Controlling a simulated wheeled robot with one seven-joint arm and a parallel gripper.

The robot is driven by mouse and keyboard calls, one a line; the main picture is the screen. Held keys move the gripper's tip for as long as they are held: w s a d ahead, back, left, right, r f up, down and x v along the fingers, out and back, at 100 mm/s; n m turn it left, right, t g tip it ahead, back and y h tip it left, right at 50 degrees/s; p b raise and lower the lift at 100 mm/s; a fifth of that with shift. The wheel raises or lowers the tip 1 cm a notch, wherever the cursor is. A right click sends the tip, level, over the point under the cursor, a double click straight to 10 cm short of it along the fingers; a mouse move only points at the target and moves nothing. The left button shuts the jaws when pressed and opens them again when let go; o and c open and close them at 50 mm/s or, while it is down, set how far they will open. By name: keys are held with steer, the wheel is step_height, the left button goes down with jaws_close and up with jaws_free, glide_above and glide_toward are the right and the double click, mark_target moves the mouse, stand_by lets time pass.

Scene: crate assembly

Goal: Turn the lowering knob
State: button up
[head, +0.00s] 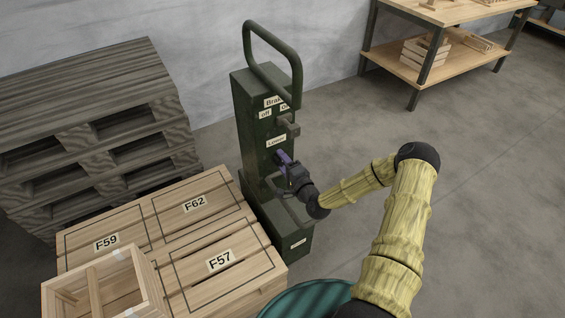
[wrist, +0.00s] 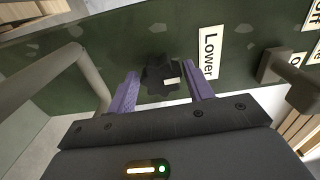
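The lowering knob (wrist: 160,76) is a black lobed knob on a dark green panel, beside a label (wrist: 208,52) reading "Lower". In the wrist view my gripper (wrist: 163,88) has its purple fingers apart, one on each side of the knob, with a visible space between finger and knob on both sides. In the head view my gripper (head: 284,158) is at the front of the green lift column (head: 254,130), just under the "Lower" label (head: 277,141). The knob itself is hidden there behind the gripper.
A brake lever (head: 290,126) sits above, with "Brake", "off" and "on" labels. A handle loop (head: 297,70) tops the column. A wooden platform (head: 225,285) with marked spots and an open crate (head: 95,285) is at left. Pallets (head: 90,75) stand behind. Floor at right is clear.

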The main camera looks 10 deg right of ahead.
steer(key=shift+o, duration=0.7)
steer(key=p+v, duration=0.1)
steer(key=v, duration=1.6)
steer(key=shift+s+p, duration=0.2)
steer(key=shift+p, duration=0.2)
steer(key=shift+r, duration=0.1)
